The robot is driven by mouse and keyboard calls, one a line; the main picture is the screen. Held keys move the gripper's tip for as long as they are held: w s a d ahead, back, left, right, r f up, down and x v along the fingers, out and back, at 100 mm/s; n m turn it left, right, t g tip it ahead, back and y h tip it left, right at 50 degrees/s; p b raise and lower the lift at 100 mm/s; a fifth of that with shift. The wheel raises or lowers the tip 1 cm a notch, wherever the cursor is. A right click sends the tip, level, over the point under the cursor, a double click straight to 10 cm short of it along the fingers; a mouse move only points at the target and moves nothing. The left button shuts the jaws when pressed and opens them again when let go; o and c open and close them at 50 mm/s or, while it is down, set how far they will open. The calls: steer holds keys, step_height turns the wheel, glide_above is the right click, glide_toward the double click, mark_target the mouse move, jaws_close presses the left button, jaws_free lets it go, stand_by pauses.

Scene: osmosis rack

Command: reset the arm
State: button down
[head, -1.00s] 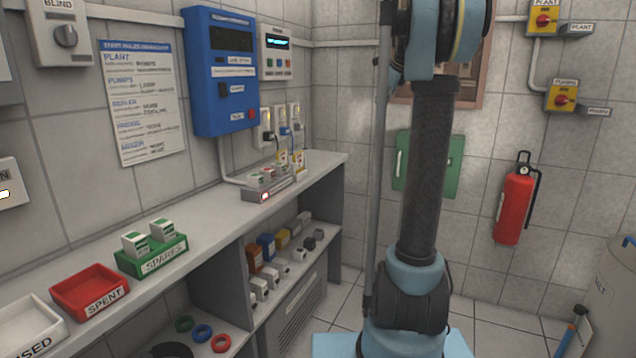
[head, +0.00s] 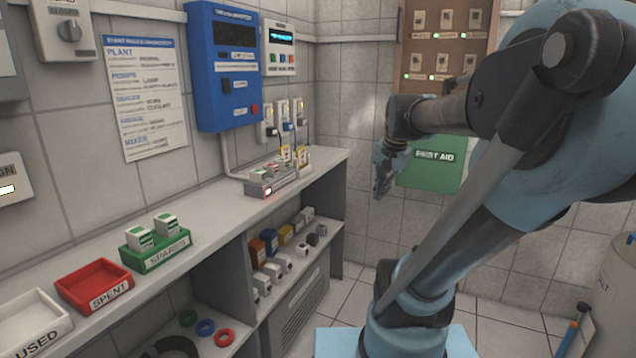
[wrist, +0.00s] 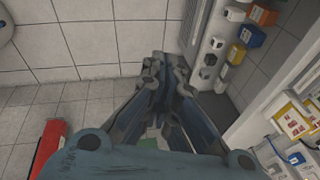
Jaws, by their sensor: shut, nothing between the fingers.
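My gripper (head: 384,183) hangs in the air in the head view, in front of the back wall and right of the counter's far end. Its fingers point down and are shut with nothing between them. In the wrist view my gripper (wrist: 160,62) shows from behind, its fingers together over the floor and lower wall. My arm folds across the right side of the head view. It hides part of the back wall.
The counter (head: 215,210) along the left wall bears a rack (head: 270,183), a green SPARES tray (head: 150,262), a red SPENT tray (head: 95,287) and a white USED tray (head: 35,322). A green first aid box (head: 432,172) is on the back wall behind my gripper.

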steer(key=s+f+n+g+h, duration=0.1)
steer(key=s+f+n, duration=0.6)
steer(key=s+f, duration=0.7)
steer(key=shift+d+f, duration=0.3)
steer(key=shift+f, duration=0.1)
steer(key=shift+w+f, duration=0.2)
steer(key=shift+w, duration=0.3)
